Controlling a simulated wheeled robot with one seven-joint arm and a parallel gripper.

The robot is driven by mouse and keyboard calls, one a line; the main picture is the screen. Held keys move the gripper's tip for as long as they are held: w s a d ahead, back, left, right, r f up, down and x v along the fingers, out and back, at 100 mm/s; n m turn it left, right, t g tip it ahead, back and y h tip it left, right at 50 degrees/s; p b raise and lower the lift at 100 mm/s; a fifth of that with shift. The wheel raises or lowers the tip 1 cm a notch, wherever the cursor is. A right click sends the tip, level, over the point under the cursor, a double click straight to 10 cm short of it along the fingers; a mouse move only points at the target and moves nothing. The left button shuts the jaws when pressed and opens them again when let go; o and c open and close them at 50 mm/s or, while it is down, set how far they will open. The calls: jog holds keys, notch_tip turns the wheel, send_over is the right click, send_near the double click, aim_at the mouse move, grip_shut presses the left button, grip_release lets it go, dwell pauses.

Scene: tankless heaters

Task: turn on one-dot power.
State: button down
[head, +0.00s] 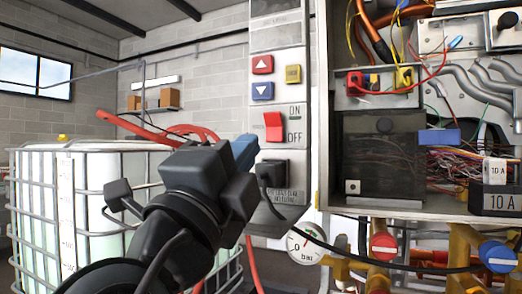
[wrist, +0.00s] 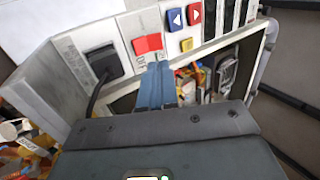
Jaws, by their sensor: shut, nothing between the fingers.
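A red rocker switch (head: 273,126) sits on a pale control panel (head: 299,150), beside ON and OFF labels. It also shows in the wrist view (wrist: 148,44). I cannot tell which way the rocker is tipped, and no single-dot mark is readable. My gripper (head: 244,148) is shut and empty, with its blue fingers at the panel just left of and below the switch. In the wrist view the blue fingertips (wrist: 158,66) lie close to the switch, over the OFF label area. I cannot tell whether they touch the panel.
Red and blue arrow buttons (head: 262,64) and a yellow button (head: 293,74) are above the switch. A black plug (head: 271,173) with a cable is below. An open wiring cabinet (head: 384,160) stands right, with valves underneath. A caged white tank (head: 100,190) stands left.

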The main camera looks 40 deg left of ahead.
aim_at(272, 113)
jog(key=p+x, duration=0.3)
jog(key=x, duration=0.5)
jog(key=shift+w+a+r, duration=0.1)
jog(key=shift+w, duration=0.1)
jog(key=shift+r+g+p, duration=0.35)
jog(key=shift+g+p, duration=0.1)
jog(key=shift+g, duration=0.35)
jog(key=shift+r+g, duration=0.35)
jog(key=shift+g, duration=0.25)
jog(key=shift+w+r+g+h+p, duration=0.1)
jog(key=shift+r+g+h+p, duration=0.2)
jog(key=shift+g, duration=0.3)
jog(key=shift+f+g, duration=0.15)
jog(key=shift+g, duration=0.15)
jog(key=shift+w, duration=0.1)
